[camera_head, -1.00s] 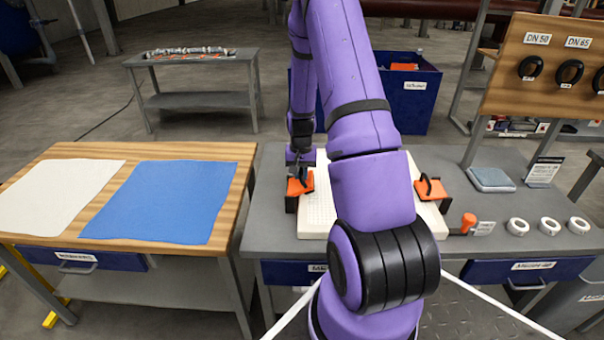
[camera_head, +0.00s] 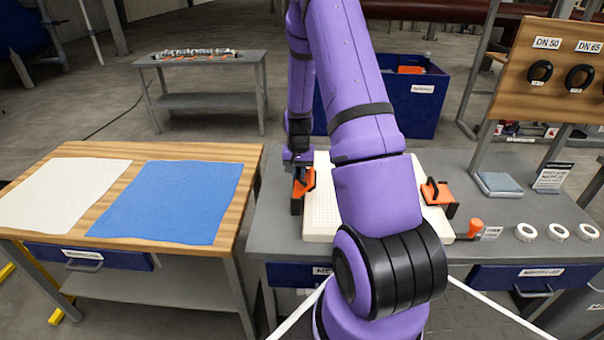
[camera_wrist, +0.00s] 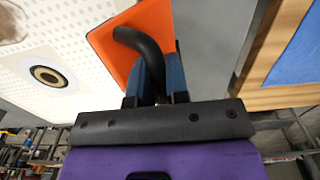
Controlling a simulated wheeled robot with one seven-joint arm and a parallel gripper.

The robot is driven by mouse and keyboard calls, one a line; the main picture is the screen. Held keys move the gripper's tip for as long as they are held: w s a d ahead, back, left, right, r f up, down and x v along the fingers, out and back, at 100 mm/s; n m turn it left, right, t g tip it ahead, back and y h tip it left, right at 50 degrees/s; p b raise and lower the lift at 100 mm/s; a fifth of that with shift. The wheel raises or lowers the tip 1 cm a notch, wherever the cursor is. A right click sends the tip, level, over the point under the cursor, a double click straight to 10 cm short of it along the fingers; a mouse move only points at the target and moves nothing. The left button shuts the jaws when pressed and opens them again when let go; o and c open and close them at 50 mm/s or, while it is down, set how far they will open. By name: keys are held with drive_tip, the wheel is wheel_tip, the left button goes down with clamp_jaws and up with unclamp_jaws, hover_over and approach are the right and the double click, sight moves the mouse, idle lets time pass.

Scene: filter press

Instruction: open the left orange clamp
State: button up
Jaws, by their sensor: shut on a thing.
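The left orange clamp (camera_head: 306,181) stands at the left edge of the white perforated plate (camera_head: 320,214); its orange flap is tilted up. In the wrist view, the orange flap (camera_wrist: 152,22) fills the top middle, with a curved black handle (camera_wrist: 140,42) on it. My gripper (camera_wrist: 157,75) is shut on this black handle, its blue-grey fingers on either side. In the head view, my gripper (camera_head: 299,168) is small and partly hidden at the clamp. The right orange clamp (camera_head: 437,192) lies flat at the plate's right edge.
The plate lies on a grey bench (camera_head: 268,232). A wooden table with a white cloth (camera_head: 62,193) and a blue cloth (camera_head: 165,201) stands to the left. White rings (camera_head: 558,232), an orange-handled tool (camera_head: 475,228) and a grey-blue pad (camera_head: 497,184) lie to the right.

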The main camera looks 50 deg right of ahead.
drive_tip(key=shift+w+a, duration=0.15)
drive_tip(key=shift+w, duration=0.05)
drive_tip(key=shift+w+a, duration=0.6)
drive_tip(key=shift+w, duration=0.05)
idle(0.3)
drive_tip(key=shift+w+a+f, duration=0.3)
drive_tip(key=shift+w+a, duration=0.25)
drive_tip(key=shift+w, duration=0.1)
drive_tip(key=shift+a, duration=0.1)
drive_tip(key=shift+w+a+f, duration=0.45)
drive_tip(key=shift+w+f, duration=0.05)
